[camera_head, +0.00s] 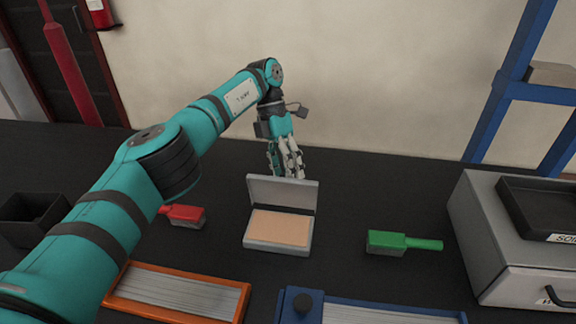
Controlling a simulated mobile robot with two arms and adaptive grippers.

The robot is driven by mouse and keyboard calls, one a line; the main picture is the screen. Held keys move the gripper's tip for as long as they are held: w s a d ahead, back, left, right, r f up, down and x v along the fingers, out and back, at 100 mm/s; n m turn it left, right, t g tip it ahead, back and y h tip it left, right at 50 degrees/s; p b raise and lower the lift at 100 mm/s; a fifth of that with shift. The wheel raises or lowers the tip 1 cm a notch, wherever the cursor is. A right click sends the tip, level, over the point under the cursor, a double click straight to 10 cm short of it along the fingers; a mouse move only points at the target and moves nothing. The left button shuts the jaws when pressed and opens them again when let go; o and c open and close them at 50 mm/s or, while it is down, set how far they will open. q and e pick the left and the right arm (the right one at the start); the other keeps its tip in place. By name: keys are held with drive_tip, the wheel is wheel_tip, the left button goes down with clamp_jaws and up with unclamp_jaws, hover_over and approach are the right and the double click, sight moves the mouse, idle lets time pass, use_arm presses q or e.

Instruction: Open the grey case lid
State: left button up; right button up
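The grey case (278,247) lies on the dark table in the middle of the head view. Its lid (283,193) stands raised at the back edge, roughly upright, and a peach-coloured pad (280,228) shows inside. My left gripper (287,172) points down just behind the lid. Its fingertips are partly hidden by the lid's top edge, and I cannot tell whether they touch it. The gap between its fingers is not clear. My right gripper does not show.
A red brush (186,215) lies left of the case and a green brush (392,243) right of it. An orange-framed rack (120,300) and a blue-framed rack (392,314) are in front. A grey drawer cabinet (490,240) bearing a black tray (530,215) stands right. A black bin (22,232) is left.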

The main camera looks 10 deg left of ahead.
use_arm(q)
drive_tip(key=shift+w+a+f, duration=0.1)
drive_tip(key=shift+a+f, duration=0.15)
drive_tip(key=shift+f, duration=0.05)
drive_tip(key=shift+d+r, duration=0.1)
drive_tip(key=shift+r, duration=0.1)
wheel_tip(320, 180, up, 10)
drive_tip(key=shift+d+r, duration=0.1)
idle(0.4)
